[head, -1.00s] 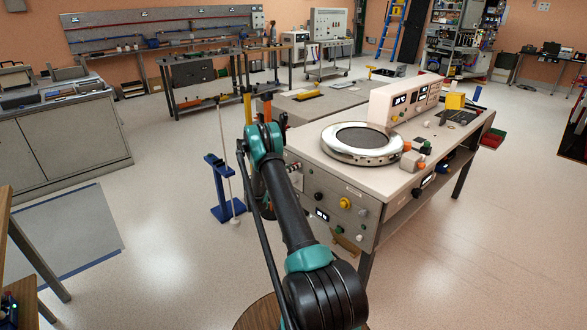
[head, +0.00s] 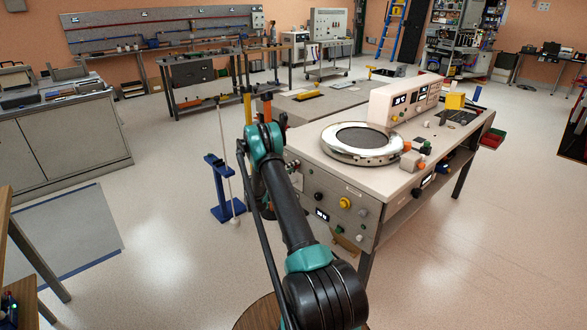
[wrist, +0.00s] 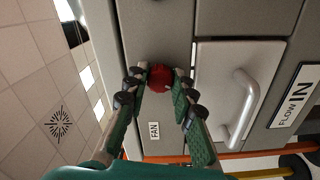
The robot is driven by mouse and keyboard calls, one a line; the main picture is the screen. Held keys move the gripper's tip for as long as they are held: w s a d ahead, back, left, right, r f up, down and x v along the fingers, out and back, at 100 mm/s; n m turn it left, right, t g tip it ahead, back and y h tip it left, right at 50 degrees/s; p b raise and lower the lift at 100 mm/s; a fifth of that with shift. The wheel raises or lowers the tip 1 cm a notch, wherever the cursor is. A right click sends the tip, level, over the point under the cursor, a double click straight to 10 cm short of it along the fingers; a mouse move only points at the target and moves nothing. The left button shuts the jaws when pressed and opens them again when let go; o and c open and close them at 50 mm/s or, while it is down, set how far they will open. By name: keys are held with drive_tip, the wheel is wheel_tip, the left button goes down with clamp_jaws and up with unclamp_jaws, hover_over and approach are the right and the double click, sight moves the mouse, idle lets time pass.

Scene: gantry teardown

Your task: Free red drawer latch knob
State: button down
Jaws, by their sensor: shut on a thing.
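The red latch knob (wrist: 160,77) is a small round knob on a grey panel in the wrist view. My gripper (wrist: 159,82) has its two green-padded fingers on either side of the knob, with the fingertips closed against it. Right of the knob is a light grey drawer front (wrist: 238,95) with a curved metal handle (wrist: 237,108). A small "FAN" label (wrist: 154,130) sits below the knob. I cannot tell whether the knob is turned or pulled out. In the head view my arm hides the gripper and the knob.
A "FLOW IN" label (wrist: 295,96) is on the panel's right. In the head view, a bench with a round metal ring (head: 362,143) stands right of my arm. A blue stand (head: 222,190) is just left. The floor at front right is clear.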

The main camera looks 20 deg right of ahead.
drive_tip(key=n, duration=0.5)
drive_tip(key=shift+a+n, duration=0.1)
drive_tip(key=shift+n, duration=0.3)
idle(0.4)
drive_tip(key=c, duration=1.3)
unclamp_jaws()
drive_tip(key=shift+o, duration=0.2)
drive_tip(key=v, duration=1.2)
